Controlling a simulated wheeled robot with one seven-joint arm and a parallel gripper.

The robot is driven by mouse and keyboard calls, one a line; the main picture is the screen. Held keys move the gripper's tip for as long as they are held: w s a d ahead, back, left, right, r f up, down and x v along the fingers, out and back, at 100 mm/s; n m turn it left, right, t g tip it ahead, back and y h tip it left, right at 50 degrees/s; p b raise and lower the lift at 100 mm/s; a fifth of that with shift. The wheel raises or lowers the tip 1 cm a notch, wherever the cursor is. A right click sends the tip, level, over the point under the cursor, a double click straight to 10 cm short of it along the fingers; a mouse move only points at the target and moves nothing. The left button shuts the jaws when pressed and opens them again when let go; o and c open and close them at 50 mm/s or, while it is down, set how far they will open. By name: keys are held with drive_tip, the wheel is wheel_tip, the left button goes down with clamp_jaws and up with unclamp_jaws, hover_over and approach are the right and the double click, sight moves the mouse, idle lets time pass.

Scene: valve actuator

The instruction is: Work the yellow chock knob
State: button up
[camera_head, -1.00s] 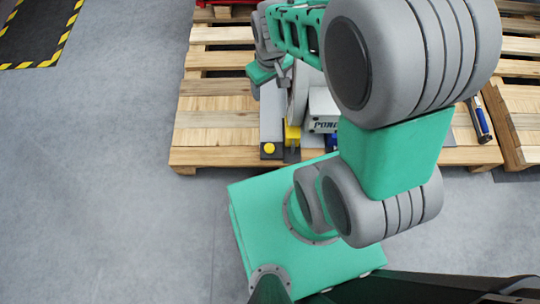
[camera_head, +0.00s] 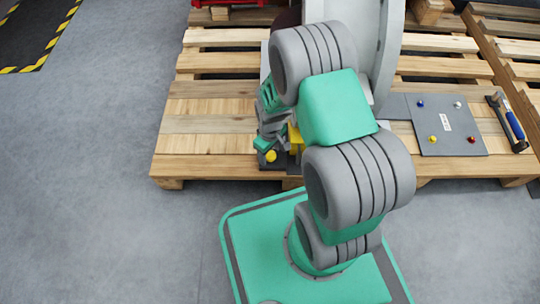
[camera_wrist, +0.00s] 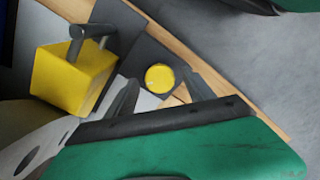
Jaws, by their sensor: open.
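The round yellow knob (camera_head: 271,156) sits on a dark plate at the front edge of the pallet. In the wrist view the yellow knob (camera_wrist: 159,77) appears between the tips of my two grey fingers. My gripper (camera_wrist: 160,92) is open and empty; I cannot tell its exact height over the knob. In the head view my gripper (camera_head: 266,146) is close beside and above the knob. A yellow block (camera_wrist: 72,78) with a grey bar handle stands left of the knob in the wrist view; in the head view the yellow block (camera_head: 295,138) is mostly hidden by my arm.
The wooden pallet (camera_head: 210,135) has bare boards to the left. A large grey disc-like part (camera_head: 385,50) stands behind my arm. A grey panel (camera_head: 455,145) with small coloured knobs and a blue-handled hammer (camera_head: 514,125) lie to the right. Open floor is at front left.

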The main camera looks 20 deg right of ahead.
drive_tip(key=shift+f, duration=0.1)
clamp_jaws()
idle(0.7)
